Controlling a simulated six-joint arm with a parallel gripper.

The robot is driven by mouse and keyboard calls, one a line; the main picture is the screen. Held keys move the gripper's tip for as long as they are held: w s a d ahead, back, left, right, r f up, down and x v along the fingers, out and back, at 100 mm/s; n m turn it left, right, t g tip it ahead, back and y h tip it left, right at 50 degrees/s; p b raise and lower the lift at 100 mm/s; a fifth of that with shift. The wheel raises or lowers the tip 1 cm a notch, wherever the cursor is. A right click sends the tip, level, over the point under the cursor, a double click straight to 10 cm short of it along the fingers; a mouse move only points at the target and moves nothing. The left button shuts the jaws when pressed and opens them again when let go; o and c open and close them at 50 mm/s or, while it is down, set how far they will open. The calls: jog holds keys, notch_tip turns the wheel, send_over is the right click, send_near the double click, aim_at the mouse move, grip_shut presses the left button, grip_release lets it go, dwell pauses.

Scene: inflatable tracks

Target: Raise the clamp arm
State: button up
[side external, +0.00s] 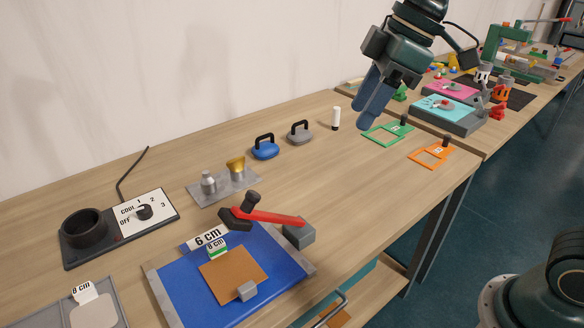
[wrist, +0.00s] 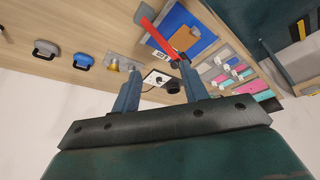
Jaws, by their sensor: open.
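The red clamp arm (side external: 275,217) lies low and nearly level behind the blue board (side external: 254,278). Its left end meets a dark base (side external: 235,218) with a black knob (side external: 252,200), and its right end is over a grey block (side external: 298,236). My gripper (side external: 370,108) is open and empty, high above the table and well to the right of and behind the clamp. In the wrist view the red clamp arm (wrist: 155,37) shows beyond the fingers of my gripper (wrist: 158,76), apart from them. The wrist view partly hides the clamp base behind one finger.
A dial box (side external: 143,212) with a black cup stands left of the clamp. A metal plate with weights (side external: 225,183), blue (side external: 264,147) and grey (side external: 300,132) handled blocks, and a white cylinder (side external: 335,119) stand behind. Green (side external: 388,132) and orange (side external: 430,154) frames lie right. Table right of the clamp is clear.

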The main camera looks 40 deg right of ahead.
aim_at(255, 193)
jog(key=w+a+f+n+g+y, duration=0.1)
jog(key=w+a+f+n+g, duration=0.2)
jog(key=w+a+n, duration=0.5)
jog(key=shift+w+a+f, duration=0.4)
jog(key=shift+w+a, duration=0.05)
jog(key=shift+w, duration=0.5)
jog(key=shift+f, duration=0.1)
jog(key=x, duration=1.3)
jog(key=shift+a+f, duration=0.2)
jog(key=shift+a, duration=0.1)
grip_shut()
